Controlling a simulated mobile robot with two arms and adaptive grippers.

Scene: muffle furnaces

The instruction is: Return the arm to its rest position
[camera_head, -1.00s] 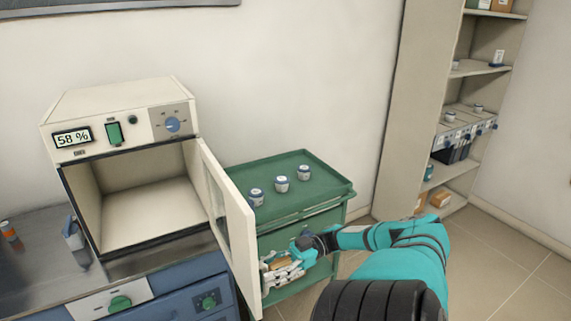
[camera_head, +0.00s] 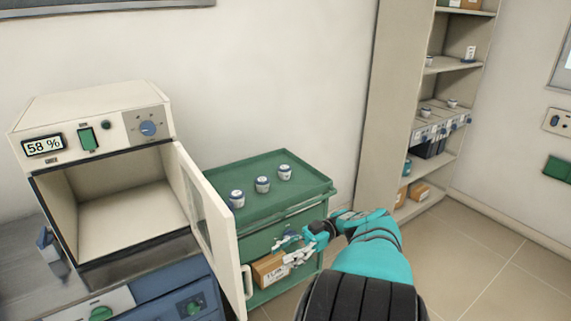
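My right arm, teal and black, reaches in from the bottom right. Its gripper (camera_head: 284,247) is in front of the green cart (camera_head: 318,183), close to the open furnace door (camera_head: 212,215). The fingers are small and overlap a brown box (camera_head: 268,270) on the cart's lower level, so I cannot tell how far open they are. Nothing is clearly held. My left gripper is out of view. The furnace (camera_head: 92,110) stands at the left with its door swung open and its chamber empty.
Three small jars, one of them the middle jar (camera_head: 262,185), stand on the cart's top. A tall shelf (camera_head: 385,110) with jars and boxes stands at the right. The floor (camera_head: 480,260) at the right is clear. The open door juts toward me.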

